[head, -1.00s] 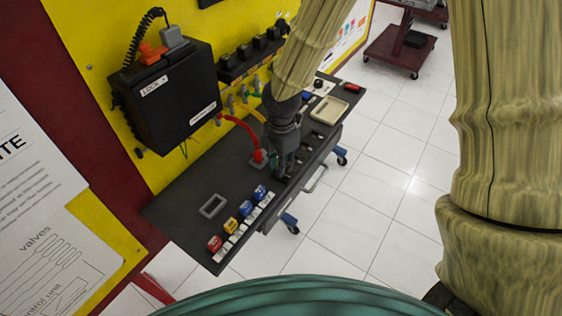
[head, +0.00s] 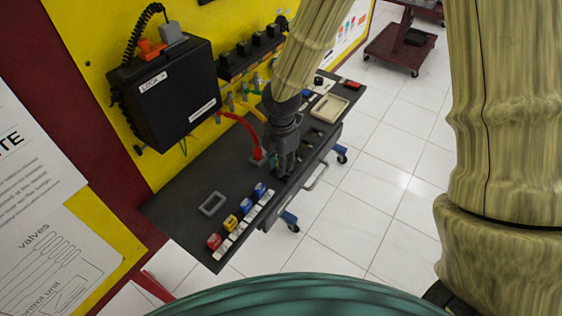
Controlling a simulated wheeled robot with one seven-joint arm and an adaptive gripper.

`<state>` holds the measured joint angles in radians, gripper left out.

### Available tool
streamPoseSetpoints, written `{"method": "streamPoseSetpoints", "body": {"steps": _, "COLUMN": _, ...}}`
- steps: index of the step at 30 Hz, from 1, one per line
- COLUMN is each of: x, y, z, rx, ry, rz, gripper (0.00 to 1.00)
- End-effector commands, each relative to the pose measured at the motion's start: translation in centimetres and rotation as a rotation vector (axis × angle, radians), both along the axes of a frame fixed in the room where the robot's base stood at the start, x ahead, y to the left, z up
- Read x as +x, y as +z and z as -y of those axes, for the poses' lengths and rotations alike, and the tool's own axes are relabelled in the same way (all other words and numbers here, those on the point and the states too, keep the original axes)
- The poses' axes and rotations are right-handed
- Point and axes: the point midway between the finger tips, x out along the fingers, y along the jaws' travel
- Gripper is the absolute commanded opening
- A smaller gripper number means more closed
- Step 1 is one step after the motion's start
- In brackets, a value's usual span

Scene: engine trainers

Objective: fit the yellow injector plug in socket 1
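My gripper (head: 283,166) points down at the right front part of the dark bench top (head: 188,188). Its fingers are small and dark, and I cannot tell whether they are open or shut or hold anything. A yellow cable (head: 257,112) runs from the wall panel to behind my gripper; its plug end is hidden there. A red plug (head: 257,153) on a red cable stands in a socket just left of my gripper. Dark socket openings (head: 318,133) show right of my gripper. I cannot read any socket number.
Red, yellow and blue blocks (head: 230,222) with white labels line the bench's front left edge. An empty grey frame (head: 212,203) lies behind them. A black box (head: 165,92) hangs on the yellow wall. A beige tray (head: 326,108) sits at the far right end.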

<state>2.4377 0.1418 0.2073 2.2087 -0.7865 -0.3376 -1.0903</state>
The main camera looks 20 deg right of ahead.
Motion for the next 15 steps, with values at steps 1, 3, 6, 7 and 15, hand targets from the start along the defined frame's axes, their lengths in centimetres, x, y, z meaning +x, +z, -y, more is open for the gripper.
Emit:
{"method": "streamPoseSetpoints", "body": {"steps": 1, "x": 0.01, "y": 0.03, "z": 0.00, "rx": 0.000, "ry": 0.000, "rz": 0.000, "gripper": 0.30}}
{"method": "streamPoseSetpoints", "body": {"steps": 3, "x": 0.01, "y": 0.03, "z": 0.00, "rx": 0.000, "ry": 0.000, "rz": 0.000, "gripper": 0.30}}
{"method": "streamPoseSetpoints", "body": {"steps": 6, "x": 0.00, "y": 0.03, "z": 0.00, "rx": 0.000, "ry": 0.000, "rz": 0.000, "gripper": 0.30}}
{"method": "streamPoseSetpoints", "body": {"steps": 7, "x": 0.00, "y": 0.03, "z": 0.00, "rx": 0.000, "ry": 0.000, "rz": 0.000, "gripper": 0.30}}
{"method": "streamPoseSetpoints", "body": {"steps": 15, "x": 0.00, "y": 0.91, "z": 0.00, "rx": 0.000, "ry": 0.000, "rz": 0.000, "gripper": 0.30}}
